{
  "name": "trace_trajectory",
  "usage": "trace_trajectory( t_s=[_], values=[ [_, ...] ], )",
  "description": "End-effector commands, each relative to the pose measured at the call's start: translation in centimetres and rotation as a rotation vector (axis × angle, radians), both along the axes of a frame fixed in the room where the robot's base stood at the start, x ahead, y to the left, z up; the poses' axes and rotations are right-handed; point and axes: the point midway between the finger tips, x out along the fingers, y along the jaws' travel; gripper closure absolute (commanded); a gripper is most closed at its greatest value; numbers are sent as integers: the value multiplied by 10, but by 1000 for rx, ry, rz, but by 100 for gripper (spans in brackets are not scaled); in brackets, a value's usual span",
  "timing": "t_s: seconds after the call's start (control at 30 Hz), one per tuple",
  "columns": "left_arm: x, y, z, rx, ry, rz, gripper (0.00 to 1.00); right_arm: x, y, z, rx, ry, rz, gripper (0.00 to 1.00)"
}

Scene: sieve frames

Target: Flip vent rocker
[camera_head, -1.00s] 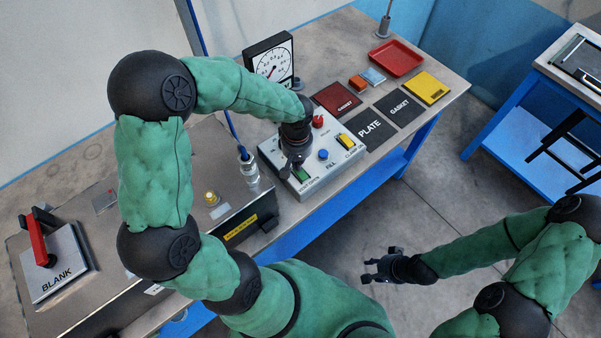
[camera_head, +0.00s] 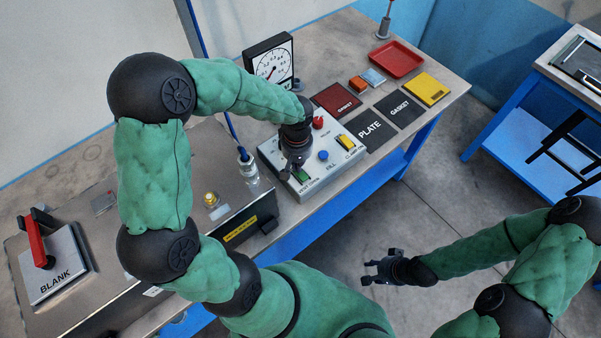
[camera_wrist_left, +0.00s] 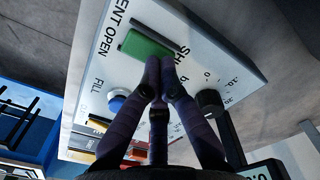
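The vent rocker is a green rocker switch (camera_head: 301,176) on the light grey control box (camera_head: 322,182), near its front left corner. It also shows in the left wrist view (camera_wrist_left: 146,46), beside the lettering "VENT OPEN" and "SHUT". My left gripper (camera_head: 287,172) is over that corner of the box. In the left wrist view its fingertips (camera_wrist_left: 158,65) are together, with nothing seen between them, at the rocker's lower edge. I cannot tell whether they touch it. My right gripper (camera_head: 368,271) is open and empty, away from the bench over the floor.
A pressure gauge (camera_head: 270,62) stands behind. A red tray (camera_head: 397,58) and a yellow block (camera_head: 427,88) lie to the right.

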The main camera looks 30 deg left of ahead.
Motion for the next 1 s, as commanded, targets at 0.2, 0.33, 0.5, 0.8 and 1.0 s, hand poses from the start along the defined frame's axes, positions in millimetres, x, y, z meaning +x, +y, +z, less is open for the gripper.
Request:
trace_trajectory(
  t_s=[0.2,0.33,0.5,0.8,1.0],
  values=[
    [1,0,18,0,-3,0,100,0,0,13,0,0,0,60],
    [1,0,27,0,-3,0,100,0,0,19,0,0,0,60],
    [1,0,39,0,-2,-1,100,0,0,26,0,0,0,60],
    [1,0,59,0,-3,0,100,0,0,40,0,0,0,60],
    [1,0,64,0,-1,0,100,0,0,43,0,0,0,60]
  ],
)
